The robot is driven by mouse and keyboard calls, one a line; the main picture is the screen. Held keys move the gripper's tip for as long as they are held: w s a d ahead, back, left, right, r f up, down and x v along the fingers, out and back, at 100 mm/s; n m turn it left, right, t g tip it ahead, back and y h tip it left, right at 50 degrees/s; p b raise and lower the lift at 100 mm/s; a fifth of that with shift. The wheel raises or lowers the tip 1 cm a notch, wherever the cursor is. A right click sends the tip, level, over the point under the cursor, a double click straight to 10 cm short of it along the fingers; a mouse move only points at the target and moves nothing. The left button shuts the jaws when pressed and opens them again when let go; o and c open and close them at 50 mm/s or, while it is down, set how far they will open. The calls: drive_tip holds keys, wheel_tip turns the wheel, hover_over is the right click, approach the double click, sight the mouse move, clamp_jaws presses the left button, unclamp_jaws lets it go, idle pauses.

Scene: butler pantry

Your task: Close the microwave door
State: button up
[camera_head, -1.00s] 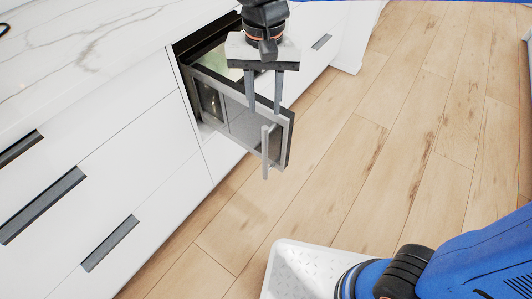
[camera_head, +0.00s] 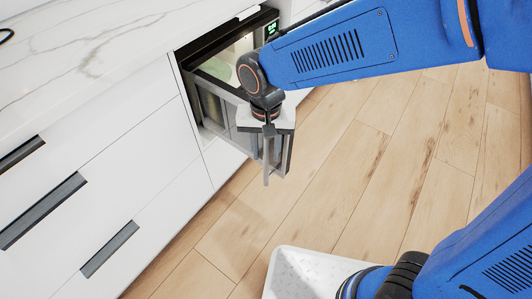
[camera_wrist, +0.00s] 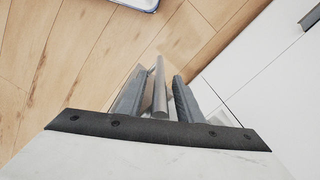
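The microwave (camera_head: 271,29) is built into the white cabinet front under the counter, with a lit green display. Its dark-framed door (camera_head: 221,118) stands open, out over the floor. The upright grey bar handle (camera_head: 266,170) is on the door's outer face near its free edge. My gripper (camera_head: 266,140) is down at the handle; its plate and wrist cover part of the door. In the wrist view, the handle (camera_wrist: 160,88) runs between the two grey fingers of my gripper (camera_wrist: 158,97). The fingers are apart, with a visible gap on both sides of the bar.
White drawers with dark grips (camera_head: 44,210) line the left, below a marble counter (camera_head: 90,50). Wooden floor (camera_head: 350,180) is open on the right. A white tray-like surface (camera_head: 288,265) shows at the bottom.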

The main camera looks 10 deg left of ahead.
drive_tip(key=shift+f, duration=0.75)
drive_tip(key=shift+c, duration=0.3)
clamp_jaws()
drive_tip(key=shift+r, duration=0.1)
drive_tip(key=shift+w, duration=0.1)
